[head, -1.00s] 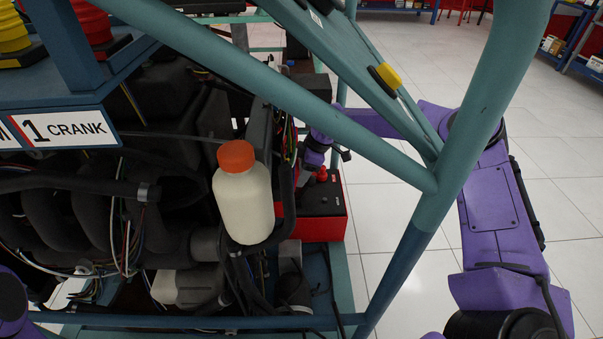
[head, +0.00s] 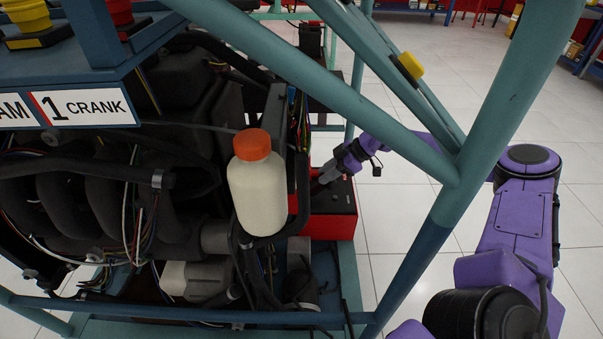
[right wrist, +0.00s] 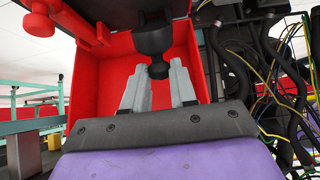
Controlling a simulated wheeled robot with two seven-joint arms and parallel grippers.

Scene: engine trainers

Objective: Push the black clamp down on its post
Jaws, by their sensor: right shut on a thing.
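The red battery (head: 335,228) with a dark top sits low beside the engine, behind the frame's diagonal tube. My right gripper (head: 322,182) reaches in from the right over its top. In the right wrist view, the two grey fingers of my right gripper (right wrist: 158,78) are closed about the lower end of the black clamp (right wrist: 153,38). The fingers stand apart with the clamp's narrow black tip between them. I cannot tell how far down its post the clamp sits. In the head view the clamp is not clearly visible. My left gripper is not in view.
A red clamp (right wrist: 40,20) shows at the upper left of the right wrist view. A cream bottle with an orange cap (head: 257,190) stands left of the battery. Teal frame tubes (head: 420,165) cross before my right arm. Wires and hoses (right wrist: 265,70) lie close right of the fingers.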

